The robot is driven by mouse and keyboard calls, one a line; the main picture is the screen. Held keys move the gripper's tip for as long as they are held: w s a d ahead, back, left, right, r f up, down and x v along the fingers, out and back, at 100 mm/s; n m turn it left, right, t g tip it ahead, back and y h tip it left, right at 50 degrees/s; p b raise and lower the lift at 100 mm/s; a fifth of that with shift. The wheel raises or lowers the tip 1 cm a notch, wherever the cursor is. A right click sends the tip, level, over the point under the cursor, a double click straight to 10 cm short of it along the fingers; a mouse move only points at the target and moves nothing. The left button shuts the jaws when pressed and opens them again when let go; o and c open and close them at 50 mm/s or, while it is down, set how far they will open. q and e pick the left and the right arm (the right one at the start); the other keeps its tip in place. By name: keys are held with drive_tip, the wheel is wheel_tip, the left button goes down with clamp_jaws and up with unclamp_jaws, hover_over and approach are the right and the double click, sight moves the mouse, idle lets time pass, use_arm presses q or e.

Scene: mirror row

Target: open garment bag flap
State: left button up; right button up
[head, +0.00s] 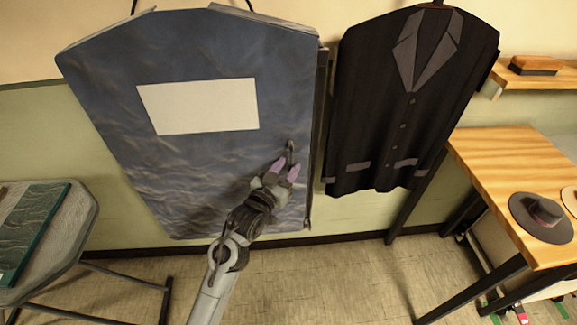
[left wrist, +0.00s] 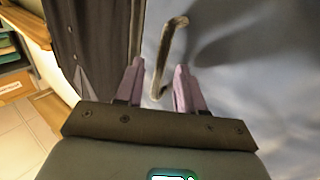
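The blue-grey garment bag (head: 200,165) hangs on the wall in the head view, its front flap lying across it with a pale blank panel (head: 205,106). A dark bar handle (head: 290,150) is near the flap's right edge; it also shows in the left wrist view (left wrist: 165,60). My left gripper (head: 285,171) is at the handle's lower end, in front of the flap. In the left wrist view its two purple fingers (left wrist: 159,82) stand apart with the handle between them and gaps showing on both sides. My right gripper is in neither view.
A dark suit jacket (head: 400,110) hangs just right of the bag. A wooden table (head: 510,165) with a dark hat (head: 541,216) stands at the right, below a shelf (head: 545,77) with a brush. A grey table (head: 62,245) stands at the left. The floor between is clear.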

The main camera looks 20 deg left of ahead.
use_arm(q)
drive_tip(key=shift+w, duration=0.6)
drive_tip(key=shift+c, duration=0.5)
clamp_jaws()
